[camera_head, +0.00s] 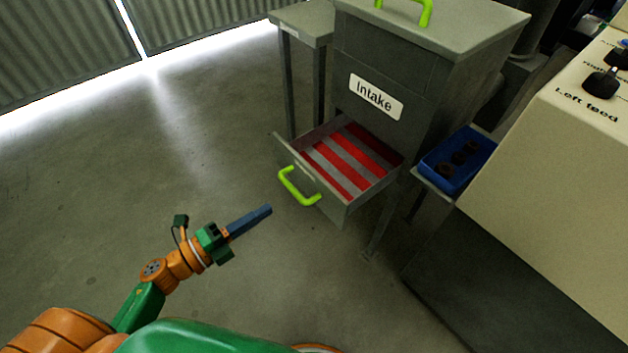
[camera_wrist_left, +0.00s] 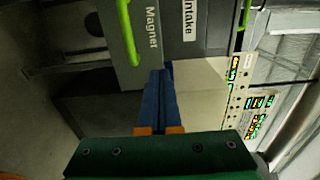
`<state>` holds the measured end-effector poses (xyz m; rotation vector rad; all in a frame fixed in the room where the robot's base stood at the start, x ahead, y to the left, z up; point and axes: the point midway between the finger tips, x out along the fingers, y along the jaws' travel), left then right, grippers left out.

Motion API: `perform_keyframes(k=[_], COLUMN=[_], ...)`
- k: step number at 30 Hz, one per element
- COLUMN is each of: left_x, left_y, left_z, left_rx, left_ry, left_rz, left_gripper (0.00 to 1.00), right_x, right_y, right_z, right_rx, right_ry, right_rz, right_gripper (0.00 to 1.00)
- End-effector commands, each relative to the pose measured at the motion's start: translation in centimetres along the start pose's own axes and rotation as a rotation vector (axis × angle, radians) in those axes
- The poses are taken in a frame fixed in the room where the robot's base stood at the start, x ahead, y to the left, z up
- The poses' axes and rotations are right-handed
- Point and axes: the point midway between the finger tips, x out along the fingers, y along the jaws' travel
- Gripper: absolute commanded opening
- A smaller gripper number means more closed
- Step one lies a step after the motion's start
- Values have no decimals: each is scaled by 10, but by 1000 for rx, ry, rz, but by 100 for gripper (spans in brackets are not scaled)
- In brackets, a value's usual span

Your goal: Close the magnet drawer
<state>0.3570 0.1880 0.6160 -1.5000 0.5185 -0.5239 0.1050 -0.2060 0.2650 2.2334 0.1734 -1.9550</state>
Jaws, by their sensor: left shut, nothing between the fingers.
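The magnet drawer (camera_head: 345,208) is pulled out from the grey intake cabinet (camera_head: 390,65). Red and grey stripes line its inside, and a bright green handle (camera_head: 297,188) is on its front. In the left wrist view the drawer front (camera_wrist_left: 125,55) bears a partly readable "Magnet" label, with its green handle (camera_wrist_left: 128,30) at the top. My left gripper (camera_head: 268,209) is shut and empty, a little in front of the drawer and apart from the handle. Its blue fingers (camera_wrist_left: 160,75) point towards the drawer front in the wrist view. My right gripper is not in view.
A blue tray (camera_head: 432,182) with dark round parts sits right of the drawer. A cream control panel (camera_head: 560,150) stands at the right. A small grey table (camera_head: 308,25) is left of the cabinet. The floor (camera_head: 130,170) at left is clear.

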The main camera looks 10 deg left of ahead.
Motion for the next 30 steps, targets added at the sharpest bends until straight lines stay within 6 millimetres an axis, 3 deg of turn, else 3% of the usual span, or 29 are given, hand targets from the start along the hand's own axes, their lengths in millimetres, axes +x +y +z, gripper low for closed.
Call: perform_keyframes(k=[9,15,21,30], left_x=[70,106,120,121], left_y=[-2,-2,-1,-1], left_z=[1,1,1,1], left_rx=[-4,-5,-7,-7], left_ry=[-3,-3,-4,-4], left_rz=[-5,-4,-1,-1], left_gripper=[0,0,0,0], right_x=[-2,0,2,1], right_y=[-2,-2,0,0], right_z=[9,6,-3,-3], right_rx=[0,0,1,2], right_ry=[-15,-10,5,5], right_rz=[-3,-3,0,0], right_gripper=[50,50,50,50])
